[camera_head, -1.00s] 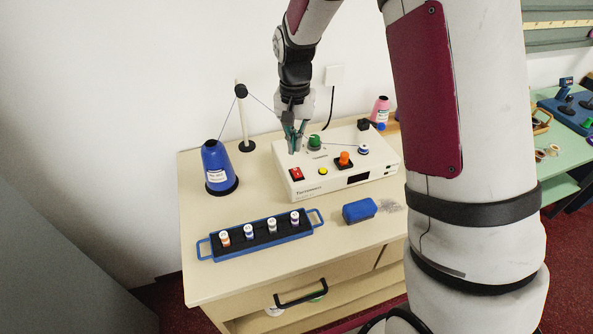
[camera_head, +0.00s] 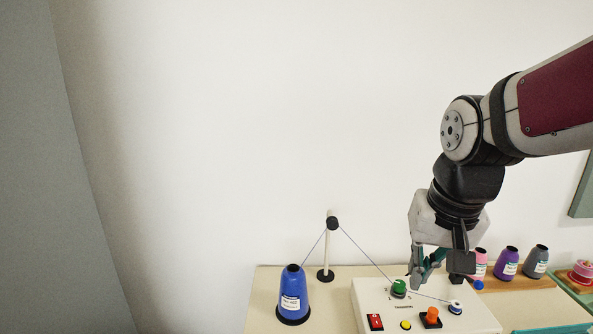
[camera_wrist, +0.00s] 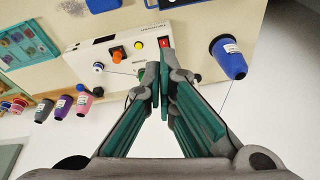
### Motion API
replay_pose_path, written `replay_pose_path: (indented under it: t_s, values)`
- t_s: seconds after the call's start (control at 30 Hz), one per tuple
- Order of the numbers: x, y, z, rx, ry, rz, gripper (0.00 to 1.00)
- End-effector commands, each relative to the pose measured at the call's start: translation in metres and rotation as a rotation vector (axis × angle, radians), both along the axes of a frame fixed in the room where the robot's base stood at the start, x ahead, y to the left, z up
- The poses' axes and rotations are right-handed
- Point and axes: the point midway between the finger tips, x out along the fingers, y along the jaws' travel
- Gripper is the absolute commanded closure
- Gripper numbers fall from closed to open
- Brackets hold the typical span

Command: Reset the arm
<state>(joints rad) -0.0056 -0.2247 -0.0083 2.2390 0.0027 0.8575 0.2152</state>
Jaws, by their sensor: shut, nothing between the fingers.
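My arm reaches in from the right in the head view, bent at a black joint. My gripper (camera_head: 418,284) points down above the back part of the white machine (camera_head: 372,296), near its green knob (camera_head: 399,287). Its teal-padded fingers are together and empty. In the wrist view the closed fingertips (camera_wrist: 161,70) overlap the machine (camera_wrist: 85,62) and hide part of it, with the green knob mostly behind them. I cannot tell the exact gap between fingertips and machine.
A blue thread cone (camera_head: 292,300) stands left of the machine. Its thread runs over a thin post (camera_head: 330,258) to the machine. Pink, purple (camera_head: 507,263) and grey (camera_head: 535,262) cones stand at the back right. The wall area above is clear.

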Motion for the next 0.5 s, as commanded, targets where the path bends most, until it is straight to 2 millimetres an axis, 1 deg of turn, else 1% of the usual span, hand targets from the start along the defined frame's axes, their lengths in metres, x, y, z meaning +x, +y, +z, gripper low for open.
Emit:
replay_pose_path:
  t_s: [0.03, 0.1, 0.2, 0.3, 0.4, 0.5]
  values:
    - [-0.016, 0.000, 0.009, -0.007, -0.028, 0.022, 1.00]
    - [-0.036, 0.000, 0.017, -0.018, -0.060, 0.054, 1.00]
    - [-0.065, 0.000, 0.024, -0.036, -0.102, 0.099, 1.00]
    - [-0.090, -0.001, 0.027, -0.054, -0.139, 0.139, 1.00]
    - [-0.109, -0.001, 0.028, -0.069, -0.169, 0.170, 1.00]
    - [-0.121, -0.001, 0.026, -0.080, -0.187, 0.192, 1.00]
